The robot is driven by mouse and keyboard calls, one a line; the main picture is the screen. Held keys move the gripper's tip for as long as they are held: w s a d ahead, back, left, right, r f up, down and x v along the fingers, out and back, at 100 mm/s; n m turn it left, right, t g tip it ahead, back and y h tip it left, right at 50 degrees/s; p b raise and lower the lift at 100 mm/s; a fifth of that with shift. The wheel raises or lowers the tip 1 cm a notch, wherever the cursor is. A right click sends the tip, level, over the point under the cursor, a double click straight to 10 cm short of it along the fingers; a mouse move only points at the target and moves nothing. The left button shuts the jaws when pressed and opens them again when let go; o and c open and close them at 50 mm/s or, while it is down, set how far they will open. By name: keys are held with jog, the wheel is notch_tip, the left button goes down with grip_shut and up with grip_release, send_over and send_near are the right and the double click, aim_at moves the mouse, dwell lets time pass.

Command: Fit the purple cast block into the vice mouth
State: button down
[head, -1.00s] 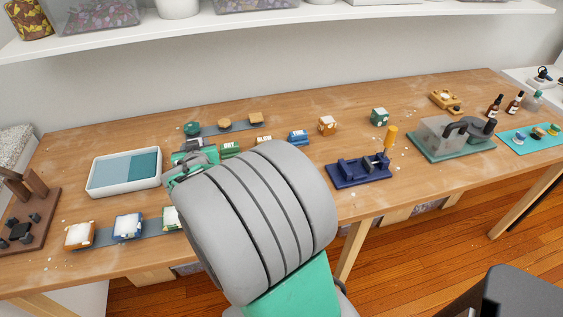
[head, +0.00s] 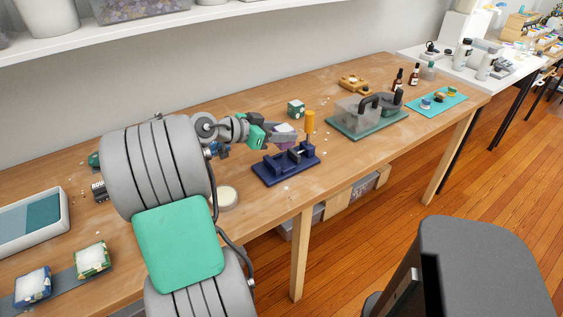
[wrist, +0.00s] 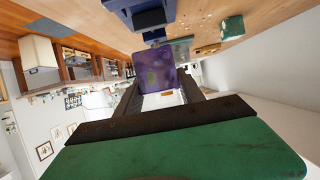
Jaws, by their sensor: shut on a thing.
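The purple cast block (wrist: 150,72) is between the fingers of my gripper (wrist: 158,90) in the wrist view. My gripper is shut on it. The navy vice (head: 286,166) lies on the table just below and in front of the block. The vice also shows at the top of the wrist view (wrist: 150,18). The block looks apart from the vice. The vice mouth is hard to make out.
A grey machine on a green base (head: 366,124) stands to the right. Bare table lies between vice and machine.

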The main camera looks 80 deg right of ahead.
notch_tip(320, 180, down, 7)
jog(key=shift+f, duration=0.15)
jog(key=shift+f+b, duration=0.25)
jog(key=shift+b, duration=0.2)
jog(key=c, duration=0.7)
grip_release()
jog(key=shift+r, duration=0.1)
